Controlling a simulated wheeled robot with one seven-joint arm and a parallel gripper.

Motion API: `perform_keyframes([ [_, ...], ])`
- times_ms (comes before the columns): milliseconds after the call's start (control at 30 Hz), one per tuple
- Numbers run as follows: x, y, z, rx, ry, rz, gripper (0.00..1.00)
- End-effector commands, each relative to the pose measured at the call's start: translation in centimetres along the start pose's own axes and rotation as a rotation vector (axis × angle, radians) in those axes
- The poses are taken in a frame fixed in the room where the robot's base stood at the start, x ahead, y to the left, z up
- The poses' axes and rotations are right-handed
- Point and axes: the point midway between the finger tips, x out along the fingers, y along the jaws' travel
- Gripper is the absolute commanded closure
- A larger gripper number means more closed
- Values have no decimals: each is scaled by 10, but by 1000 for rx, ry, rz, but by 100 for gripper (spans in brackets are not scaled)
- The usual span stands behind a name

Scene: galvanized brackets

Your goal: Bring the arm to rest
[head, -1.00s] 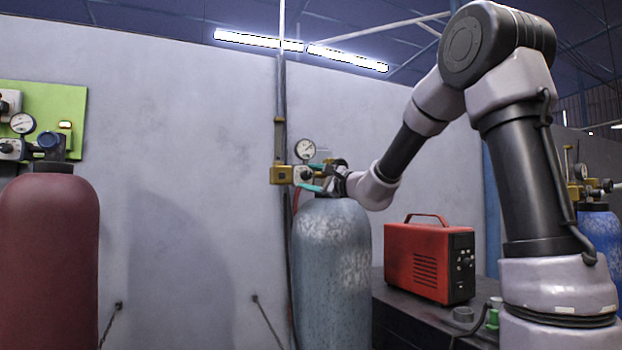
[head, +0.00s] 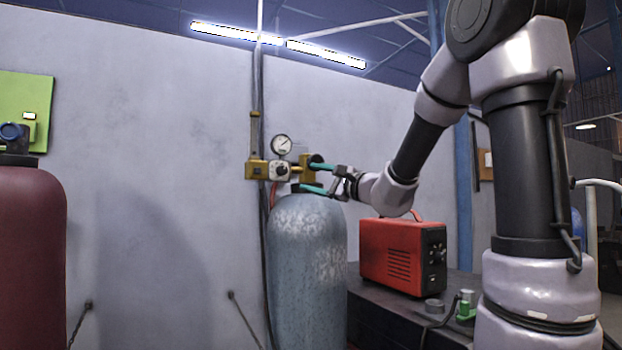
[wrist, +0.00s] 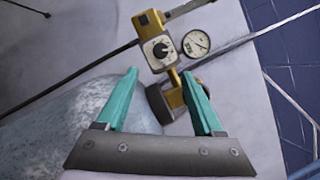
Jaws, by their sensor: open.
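My gripper (head: 318,178) is open, with two teal fingers pointing left toward the brass regulator (head: 257,170) on top of the blue-grey gas cylinder (head: 306,260). In the wrist view my gripper (wrist: 165,100) shows nothing held between its fingers. There the regulator (wrist: 157,47) with its round gauge (wrist: 196,43) lies beyond the fingertips, and a dark round knob (wrist: 160,104) shows between the fingers. I cannot tell whether a finger touches the knob. The cylinder (wrist: 80,110) fills the lower left of the wrist view.
A red machine (head: 403,256) stands on a dark bench (head: 380,305) below my forearm, with small green and grey items (head: 466,303) near it. A maroon cylinder (head: 30,250) stands at the left. The pale wall (head: 160,140) between the cylinders is clear.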

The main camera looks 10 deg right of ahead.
Motion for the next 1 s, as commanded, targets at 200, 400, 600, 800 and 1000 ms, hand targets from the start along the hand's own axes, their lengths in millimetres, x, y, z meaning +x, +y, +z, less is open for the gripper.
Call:
perform_keyframes([
  [200, 0, 0, 0, 0, 0, 0, 31],
  [400, -6, 10, 17, -32, -32, 62, 31],
  [600, -48, 64, 74, -199, -134, 364, 31],
  [800, -124, 121, 95, -452, -148, 718, 31],
  [1000, -206, 146, 76, -753, -56, 1009, 31],
])
